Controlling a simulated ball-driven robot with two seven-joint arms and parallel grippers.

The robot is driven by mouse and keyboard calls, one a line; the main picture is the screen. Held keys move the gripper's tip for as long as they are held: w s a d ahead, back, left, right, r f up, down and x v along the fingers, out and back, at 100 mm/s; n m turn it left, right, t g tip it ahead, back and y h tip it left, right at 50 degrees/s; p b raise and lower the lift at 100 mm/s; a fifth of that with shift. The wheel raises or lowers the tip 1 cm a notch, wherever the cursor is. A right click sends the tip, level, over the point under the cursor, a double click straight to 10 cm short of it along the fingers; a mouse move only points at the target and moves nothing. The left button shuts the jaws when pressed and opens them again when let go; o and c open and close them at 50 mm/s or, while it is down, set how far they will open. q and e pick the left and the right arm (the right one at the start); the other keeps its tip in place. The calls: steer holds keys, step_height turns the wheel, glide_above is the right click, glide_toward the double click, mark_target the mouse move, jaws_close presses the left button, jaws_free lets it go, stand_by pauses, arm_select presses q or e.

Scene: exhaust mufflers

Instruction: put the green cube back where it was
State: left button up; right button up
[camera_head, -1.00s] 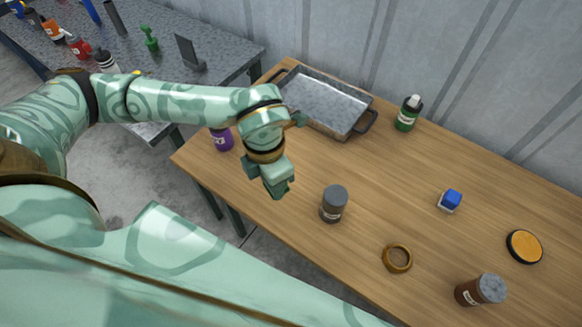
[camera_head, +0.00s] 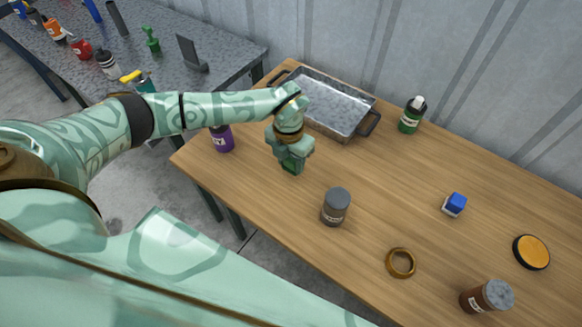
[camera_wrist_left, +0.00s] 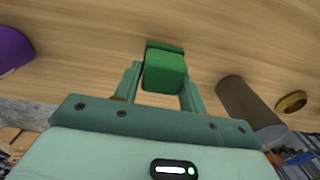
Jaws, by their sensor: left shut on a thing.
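The green cube (camera_wrist_left: 165,72) is between the fingers of my left gripper (camera_wrist_left: 160,85) in the left wrist view, and the gripper is shut on it. In the head view my left gripper (camera_head: 291,163) points down over the left part of the wooden table (camera_head: 390,180), and the green cube (camera_head: 292,167) shows between its fingertips. I cannot tell exactly how far the cube is from the tabletop. My right gripper is not in view.
A purple bottle (camera_head: 222,138) stands left of the gripper. A grey-topped jar (camera_head: 336,206) stands to its right. A metal tray (camera_head: 335,104) lies behind. A brass ring (camera_head: 401,262), blue cube (camera_head: 454,204) and green bottle (camera_head: 411,115) are farther right.

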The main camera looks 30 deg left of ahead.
mark_target(291, 168)
arm_select(q)
steer(key=f, duration=0.3)
steer(key=shift+w+f+b, duration=0.2)
steer(key=shift+f+b, duration=0.05)
steer(key=shift+b, duration=0.05)
steer(key=shift+f, duration=0.1)
steer(key=o, duration=1)
steer(key=r, duration=0.4)
steer(key=r+p, duration=0.1)
steer(key=r, duration=0.7)
steer(key=shift+a+r+p, duration=0.15)
steer(key=shift+a+p, duration=0.15)
steer(key=shift+p, duration=0.1)
